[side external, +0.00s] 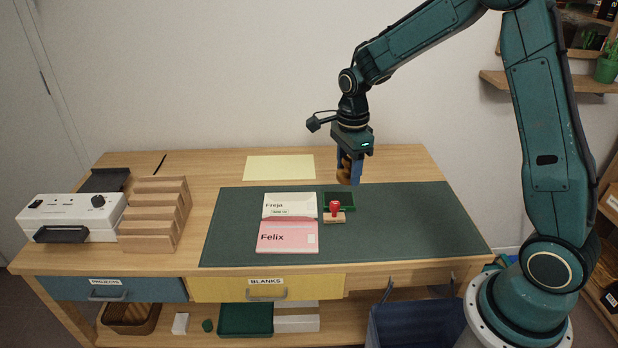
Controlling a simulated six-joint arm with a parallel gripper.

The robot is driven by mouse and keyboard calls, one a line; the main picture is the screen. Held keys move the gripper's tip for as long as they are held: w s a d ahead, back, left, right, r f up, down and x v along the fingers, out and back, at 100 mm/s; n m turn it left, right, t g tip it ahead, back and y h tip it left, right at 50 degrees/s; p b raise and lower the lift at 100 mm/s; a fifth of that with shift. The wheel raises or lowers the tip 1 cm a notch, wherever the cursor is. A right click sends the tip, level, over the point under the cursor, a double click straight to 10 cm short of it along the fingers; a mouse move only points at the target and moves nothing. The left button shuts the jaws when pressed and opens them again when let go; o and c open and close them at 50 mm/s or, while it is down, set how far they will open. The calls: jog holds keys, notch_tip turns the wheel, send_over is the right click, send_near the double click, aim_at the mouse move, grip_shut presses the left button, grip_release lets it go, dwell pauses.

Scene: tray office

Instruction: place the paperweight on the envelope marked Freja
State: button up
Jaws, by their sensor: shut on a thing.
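My gripper (349,179) is above the back of the desk mat, to the right of the envelopes. Its blue fingers are shut on a small brown thing (343,170), which looks like the paperweight; the fingers hide part of it. The thing seems to be held clear of the desk. The envelope marked Freja (297,207) is white and lies flat on the mat, to the left of and nearer the camera than my gripper. The pink envelope marked Felix (298,246) lies just in front of it. Nothing tall stands on either envelope.
A red-handled stamp (334,211) and a green pad (346,198) stand just right of the Freja envelope. A yellow sheet (279,167) lies behind the green mat (413,225). A wooden sorter (155,213) and a white machine (72,214) stand left. The mat's right side is clear.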

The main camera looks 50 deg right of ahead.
jog(key=w+r, duration=0.1)
jog(key=w, duration=1.4)
jog(key=shift+w+n, duration=0.3)
jog(key=shift+w, duration=0.05)
jog(key=shift+r, duration=0.1)
send_over(300, 210)
notch_tip(300, 210, down, 16)
jog(key=shift+r, duration=0.15)
jog(key=shift+f, duration=2.15)
jog(key=shift+f, duration=0.2)
jog(key=o, duration=1.2)
jog(key=shift+o, duration=0.2)
